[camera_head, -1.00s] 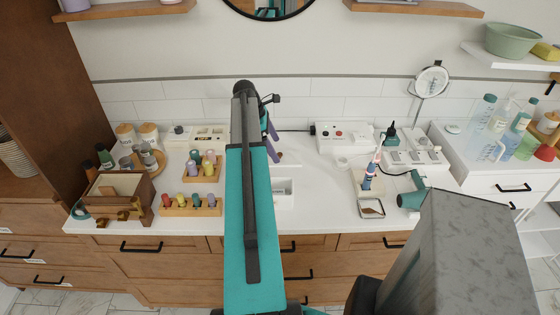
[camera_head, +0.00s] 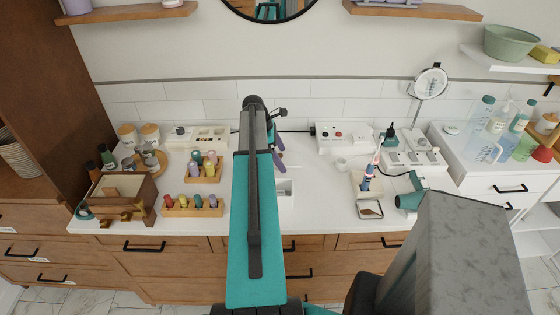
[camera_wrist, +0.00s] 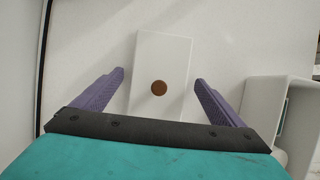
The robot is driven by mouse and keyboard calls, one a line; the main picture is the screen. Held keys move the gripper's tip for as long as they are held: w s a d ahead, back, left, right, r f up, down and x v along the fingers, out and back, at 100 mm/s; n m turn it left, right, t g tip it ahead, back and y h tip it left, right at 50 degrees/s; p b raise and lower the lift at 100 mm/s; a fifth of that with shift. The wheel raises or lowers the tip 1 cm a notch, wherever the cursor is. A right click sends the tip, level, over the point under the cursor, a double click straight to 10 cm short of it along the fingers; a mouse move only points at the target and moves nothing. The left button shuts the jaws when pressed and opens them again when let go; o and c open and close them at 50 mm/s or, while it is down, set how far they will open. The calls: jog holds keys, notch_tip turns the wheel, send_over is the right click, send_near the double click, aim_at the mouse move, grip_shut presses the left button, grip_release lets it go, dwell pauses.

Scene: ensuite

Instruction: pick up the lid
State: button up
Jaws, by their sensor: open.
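The lid (camera_wrist: 146,60) is a white rectangular plate with a round brown knob (camera_wrist: 159,88), lying flat on the white surface in the wrist view. My gripper (camera_wrist: 160,76) is open, its two purple fingers spread on either side of the lid, with the knob between them in the picture. It touches neither side visibly, and its height above the lid is hard to judge. In the head view my gripper (camera_head: 278,152) shows only in part behind my teal arm, and the lid is hidden there.
A white open box (camera_wrist: 262,108) stands close to the right finger; it also shows in the head view (camera_head: 285,190). Peg blocks (camera_head: 190,211) and a wooden caddy (camera_head: 143,191) stand left. A toothbrush holder (camera_head: 366,186) and hair dryer (camera_head: 408,200) lie right.

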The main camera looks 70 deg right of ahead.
aim_at(281, 155)
dwell(0.5)
jog(key=c, duration=1.1)
jog(key=shift+c, duration=0.2)
jog(key=shift+r, duration=0.15)
jog(key=shift+r+b, duration=1.4)
jog(key=shift+r, duration=3.5)
jog(key=shift+s, duration=0.1)
